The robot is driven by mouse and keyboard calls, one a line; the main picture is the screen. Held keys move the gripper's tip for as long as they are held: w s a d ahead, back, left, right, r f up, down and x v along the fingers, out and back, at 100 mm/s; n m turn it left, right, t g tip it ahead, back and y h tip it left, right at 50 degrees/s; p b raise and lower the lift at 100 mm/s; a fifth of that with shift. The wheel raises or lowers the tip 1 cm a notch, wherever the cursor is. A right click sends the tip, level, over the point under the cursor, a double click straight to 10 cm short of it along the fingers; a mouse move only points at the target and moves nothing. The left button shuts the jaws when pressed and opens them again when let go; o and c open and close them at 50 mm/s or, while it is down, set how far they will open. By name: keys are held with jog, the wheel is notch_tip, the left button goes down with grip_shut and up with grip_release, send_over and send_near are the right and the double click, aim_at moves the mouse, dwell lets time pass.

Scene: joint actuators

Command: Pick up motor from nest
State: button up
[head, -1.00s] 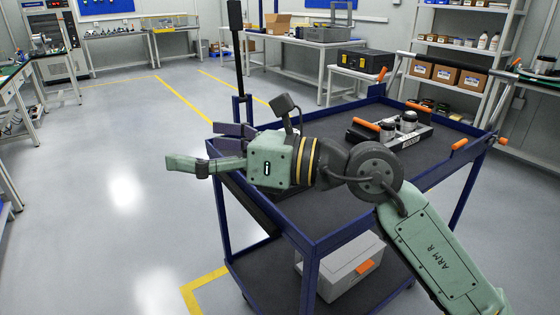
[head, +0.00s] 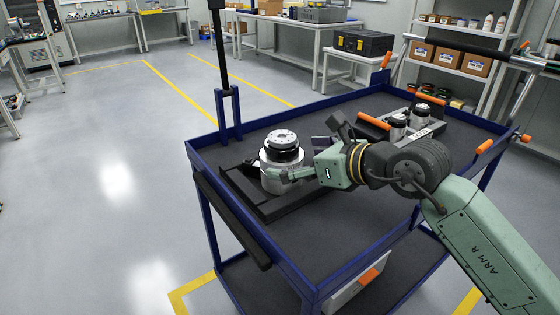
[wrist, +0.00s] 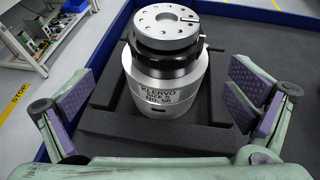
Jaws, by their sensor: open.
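The motor (head: 283,158) is a silver and black cylinder with a bolted round top. It stands upright in a dark foam nest (head: 277,208) on the left end of the cart's top. In the wrist view the motor (wrist: 166,85) is centred between my fingers, with lettering facing me that includes "KLERVO". My gripper (wrist: 163,103) is open, with a purple-padded finger on each side of the motor and visible gaps. In the head view my gripper (head: 302,162) reaches the motor from the right, and one finger overlaps its front. The nest (wrist: 105,75) surrounds the motor's base.
The blue-rimmed cart (head: 330,268) has clear dark mat around the nest. A second tray (head: 436,127) with smaller silver units and orange handles stands at the back right. A dark post (head: 222,60) rises at the cart's left corner.

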jog(key=x, duration=0.1)
jog(key=p+x, duration=0.1)
jog(key=x, duration=0.2)
jog(key=shift+w+a+r+p, duration=0.1)
jog(key=shift+w+r+p, duration=0.2)
jog(key=shift+w, duration=0.1)
jog(key=shift+w+a+f, duration=0.2)
jog(key=shift+w+f, duration=0.1)
jog(key=c, duration=2)
jog(key=shift+r, duration=0.2)
jog(key=shift+c, duration=0.3)
